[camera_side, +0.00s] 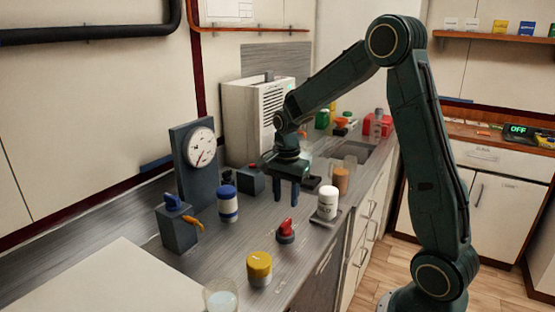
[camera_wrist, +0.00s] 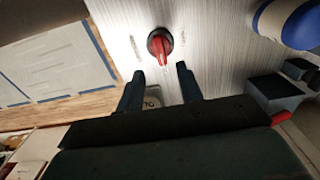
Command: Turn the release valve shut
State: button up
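A red knob (camera_side: 286,230) on a round dark base sits on the grey counter; it looks like the release valve. In the wrist view the red knob (camera_wrist: 160,45) has its handle pointing down the picture, toward the gap between my fingers, with small markings on the counter at either side. My gripper (camera_side: 286,196) hangs above and slightly behind the knob, fingers down. In the wrist view my gripper (camera_wrist: 159,74) is open and empty, its two fingers apart and not touching the knob.
Close by stand a white jar (camera_side: 327,203), a blue-and-white jar (camera_side: 228,205) and a yellow-lidded jar (camera_side: 259,268). A dial gauge (camera_side: 201,147) and a block with a blue handle and orange spout (camera_side: 177,228) stand left.

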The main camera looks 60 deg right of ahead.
aim_at(285, 222)
notch_tip(285, 222, down, 8)
jog(key=shift+f, duration=0.1)
dwell(0.4)
jog(key=shift+c, duration=0.3)
grip_shut()
